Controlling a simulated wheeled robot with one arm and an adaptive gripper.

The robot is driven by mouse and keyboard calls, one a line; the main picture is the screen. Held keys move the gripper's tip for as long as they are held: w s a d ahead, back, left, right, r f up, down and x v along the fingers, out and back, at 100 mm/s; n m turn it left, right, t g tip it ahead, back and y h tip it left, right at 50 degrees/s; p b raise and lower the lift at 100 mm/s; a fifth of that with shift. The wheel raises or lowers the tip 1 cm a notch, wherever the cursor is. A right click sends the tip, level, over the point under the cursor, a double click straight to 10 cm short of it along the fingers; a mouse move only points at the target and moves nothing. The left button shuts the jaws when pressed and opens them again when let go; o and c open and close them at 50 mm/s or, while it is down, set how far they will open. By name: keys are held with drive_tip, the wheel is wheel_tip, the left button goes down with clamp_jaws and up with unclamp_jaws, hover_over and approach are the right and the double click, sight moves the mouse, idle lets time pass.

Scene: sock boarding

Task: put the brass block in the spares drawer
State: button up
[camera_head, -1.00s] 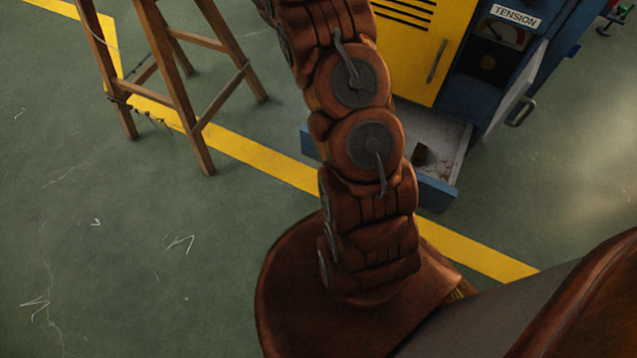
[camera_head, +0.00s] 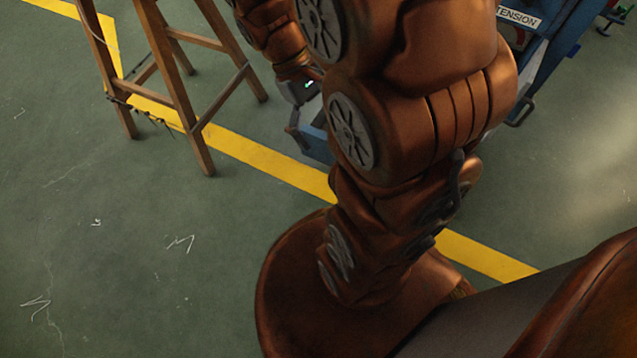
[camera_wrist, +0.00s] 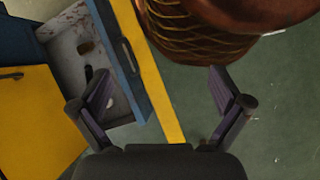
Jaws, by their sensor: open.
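An open drawer with a blue front (camera_wrist: 122,70) and a pale, speckled inside lies left of my gripper in the wrist view. In the head view only its blue corner (camera_head: 316,144) shows past my arm. A small brownish block-like thing (camera_wrist: 86,46) lies in the drawer; I cannot tell for sure that it is the brass block. A darker shape sits near it, too small to make out. My gripper (camera_wrist: 160,73) is open, with nothing between its fingers, to the right of the drawer front. My arm hides most of the drawer in the head view.
A yellow cabinet door (camera_wrist: 40,122) is beside the drawer. The blue machine's TENSION label (camera_head: 519,18) shows at the top right. A wooden stool (camera_head: 170,85) stands at the left. A yellow floor line (camera_head: 270,158) crosses open green floor.

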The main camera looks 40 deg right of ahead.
drive_tip(key=s+a+r+t+y, duration=0.1)
drive_tip(key=s+a+t+y, duration=0.1)
drive_tip(key=s+a, duration=0.7)
drive_tip(key=shift+s+a+r, duration=0.25)
drive_tip(key=shift+s+a, duration=0.05)
drive_tip(key=shift+s, duration=0.3)
